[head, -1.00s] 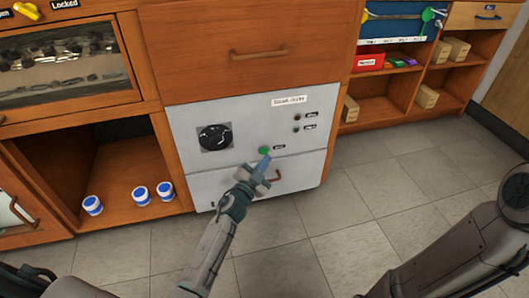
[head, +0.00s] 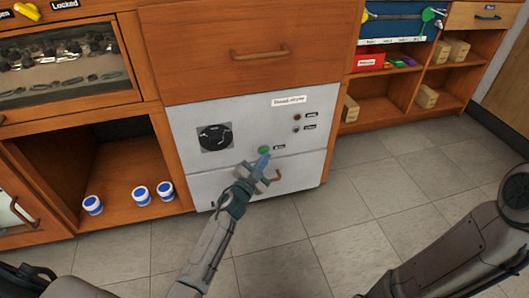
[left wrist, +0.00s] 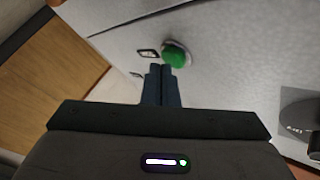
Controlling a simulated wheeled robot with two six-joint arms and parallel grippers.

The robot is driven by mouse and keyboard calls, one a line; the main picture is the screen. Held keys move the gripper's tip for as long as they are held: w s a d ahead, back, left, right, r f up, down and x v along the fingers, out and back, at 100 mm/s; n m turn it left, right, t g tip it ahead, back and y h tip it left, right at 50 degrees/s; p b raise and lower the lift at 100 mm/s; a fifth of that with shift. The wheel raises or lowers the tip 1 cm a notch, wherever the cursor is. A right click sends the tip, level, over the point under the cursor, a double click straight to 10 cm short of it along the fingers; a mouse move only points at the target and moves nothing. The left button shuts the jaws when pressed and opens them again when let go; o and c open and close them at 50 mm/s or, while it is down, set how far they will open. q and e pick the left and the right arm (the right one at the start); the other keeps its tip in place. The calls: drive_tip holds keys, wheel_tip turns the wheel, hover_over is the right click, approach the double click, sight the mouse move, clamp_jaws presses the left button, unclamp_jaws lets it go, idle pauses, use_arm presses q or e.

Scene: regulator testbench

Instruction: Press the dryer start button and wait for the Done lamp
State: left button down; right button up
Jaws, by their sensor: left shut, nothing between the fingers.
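The dryer (head: 240,185) is a white front panel set in the wooden cabinet. Its green start button (head: 264,149) sits low on the panel, and it also shows in the left wrist view (left wrist: 176,56). Two small round lamps, an upper one (head: 297,117) and a lower one (head: 296,129), sit at the upper right; the upper looks brownish, the lower grey. Their labels are too small to read. My left gripper (head: 264,160) is shut and empty, its fingertips at the button's edge; I cannot tell whether they touch it. My right gripper is out of view.
A black dial (head: 214,138) is on the panel's left. A copper-coloured handle (head: 273,177) is beside my left gripper. White-and-blue jars (head: 140,195) stand in the open compartment at left. Shelves with wooden blocks (head: 427,97) are at right. The tiled floor (head: 370,190) is clear.

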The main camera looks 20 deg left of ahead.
use_arm(q)
drive_tip(key=shift+w+a, duration=0.2)
drive_tip(key=shift+w, duration=0.1)
idle(0.4)
drive_tip(key=shift+s, duration=0.1)
drive_tip(key=shift+s+d+p, duration=0.35)
drive_tip(key=shift+s+d, duration=0.15)
drive_tip(key=shift+s, duration=0.15)
drive_tip(key=s+d, duration=0.1)
drive_tip(key=s, duration=0.1)
drive_tip(key=s+d+p, duration=0.1)
drive_tip(key=s, duration=0.1)
drive_tip(key=shift+d, duration=0.4)
idle(0.8)
